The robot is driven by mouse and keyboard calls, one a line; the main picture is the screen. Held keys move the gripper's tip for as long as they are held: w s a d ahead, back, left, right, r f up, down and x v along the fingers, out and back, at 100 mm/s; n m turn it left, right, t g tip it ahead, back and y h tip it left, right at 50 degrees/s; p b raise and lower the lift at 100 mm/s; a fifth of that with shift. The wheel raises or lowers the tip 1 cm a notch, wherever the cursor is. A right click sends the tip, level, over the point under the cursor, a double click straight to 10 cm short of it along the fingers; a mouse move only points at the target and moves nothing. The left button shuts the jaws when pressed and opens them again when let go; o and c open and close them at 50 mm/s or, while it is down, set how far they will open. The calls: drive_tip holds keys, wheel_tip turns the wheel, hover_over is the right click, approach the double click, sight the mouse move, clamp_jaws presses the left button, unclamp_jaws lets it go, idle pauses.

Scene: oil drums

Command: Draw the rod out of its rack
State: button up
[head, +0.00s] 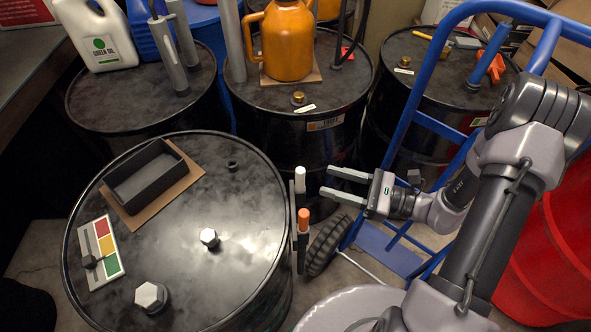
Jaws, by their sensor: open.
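A rod with a white top (300,174) and a rod with an orange top (304,214) stand upright at the right edge of the nearest black drum. They are in a narrow grey rack (293,205) beside the drum rim; its lower part is hard to make out. My gripper (326,181) is just right of the rods. Its two pale fingers point left and are spread apart with nothing between them. The fingertips appear apart from both rods. The lower ends of the rods are hard to see against the dark drum.
The near drum top (235,265) holds a black tray (147,178), a colored panel (102,252) and hex bolts. Black drums behind carry an orange jug (288,42) and a white bottle (97,35). A blue hand truck (418,120) stands behind my arm. A red drum (555,250) is at right.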

drive_tip(key=b+x, duration=0.1)
drive_tip(key=x, duration=1)
drive_tip(key=shift+a+b, duration=0.3)
drive_tip(key=shift+b, duration=0.1)
drive_tip(key=shift+w, duration=0.1)
drive_tip(key=shift+c, duration=0.5)
drive_tip(key=c, duration=0.8)
clamp_jaws()
